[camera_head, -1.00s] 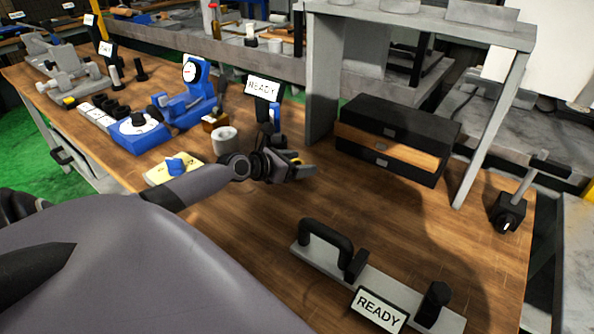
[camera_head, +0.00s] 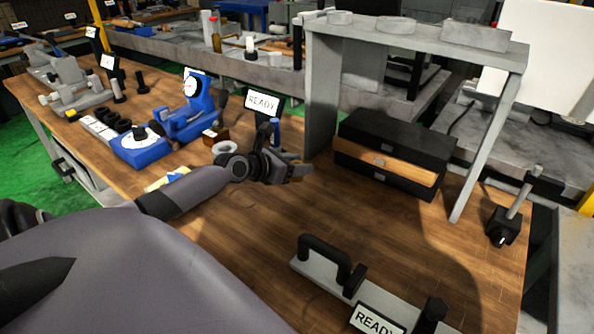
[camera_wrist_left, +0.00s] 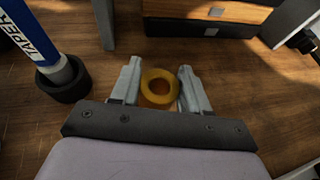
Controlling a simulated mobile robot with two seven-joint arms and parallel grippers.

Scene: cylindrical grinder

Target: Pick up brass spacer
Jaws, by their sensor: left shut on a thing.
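The brass spacer (camera_wrist_left: 159,88) is a gold ring with a round hole. In the left wrist view it sits between the two grey fingers of my left gripper (camera_wrist_left: 156,92), which is shut on it. In the head view my left gripper (camera_head: 297,170) is over the wooden bench, left of the drawer unit, and only a small yellowish bit shows at the fingers. Whether the spacer touches the bench is hard to tell. My right gripper is not in view.
A black drawer unit (camera_head: 397,138) stands under a grey shelf frame (camera_head: 322,95). A blue tube marked TAPER (camera_wrist_left: 32,38) stands in a black holder (camera_wrist_left: 64,82). The bench (camera_head: 270,225) between is clear.

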